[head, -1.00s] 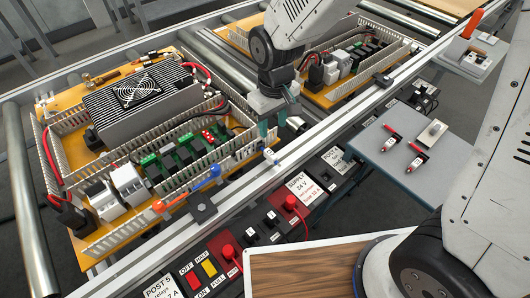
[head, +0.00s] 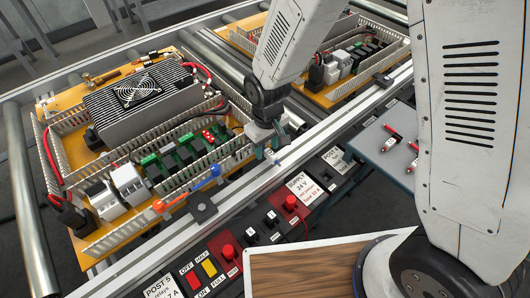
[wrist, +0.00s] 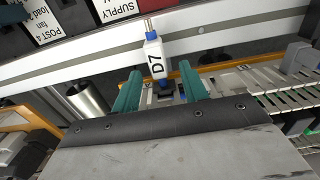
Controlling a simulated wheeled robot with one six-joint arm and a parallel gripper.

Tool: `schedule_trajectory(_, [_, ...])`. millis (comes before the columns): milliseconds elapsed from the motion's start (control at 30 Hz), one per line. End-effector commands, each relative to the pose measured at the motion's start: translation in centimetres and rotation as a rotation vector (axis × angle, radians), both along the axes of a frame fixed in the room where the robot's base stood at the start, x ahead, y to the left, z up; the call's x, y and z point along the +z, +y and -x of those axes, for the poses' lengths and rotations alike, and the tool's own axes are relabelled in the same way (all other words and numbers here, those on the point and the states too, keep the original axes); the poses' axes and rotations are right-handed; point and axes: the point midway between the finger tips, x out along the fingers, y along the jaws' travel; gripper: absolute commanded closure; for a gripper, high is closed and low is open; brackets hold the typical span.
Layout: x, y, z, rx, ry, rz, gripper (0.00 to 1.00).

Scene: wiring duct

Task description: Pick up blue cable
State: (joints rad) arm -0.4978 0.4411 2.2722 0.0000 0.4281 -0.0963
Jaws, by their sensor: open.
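My gripper (head: 268,146) is open, low over the front edge of the nearer wiring panel. In the wrist view my gripper (wrist: 160,70) has its two teal fingers spread apart. A white tag marked D7 (wrist: 154,58) with blue ends and a bare metal tip stands between and just beyond the fingertips, apart from both. I take it to be the end of the blue cable; it shows small and white beside the fingers in the head view (head: 272,158). The rest of the cable is hidden behind the gripper.
A metal rail (head: 335,126) and a labelled supply strip (head: 297,183) lie in front. A side tray (head: 378,150) holds red-tipped items.

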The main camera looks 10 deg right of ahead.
Motion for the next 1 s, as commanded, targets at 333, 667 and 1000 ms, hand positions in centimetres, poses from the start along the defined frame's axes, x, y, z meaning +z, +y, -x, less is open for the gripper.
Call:
schedule_trajectory(333, [0.0,0.0,0.0,0.000,0.000,0.000,1.00])
schedule_trajectory(667, [1.7,0.1,-0.1,0.000,-0.003,-0.002,1.00])
schedule_trajectory(1000, [8.2,0.0,0.0,0.000,-0.003,-0.002,1.00])
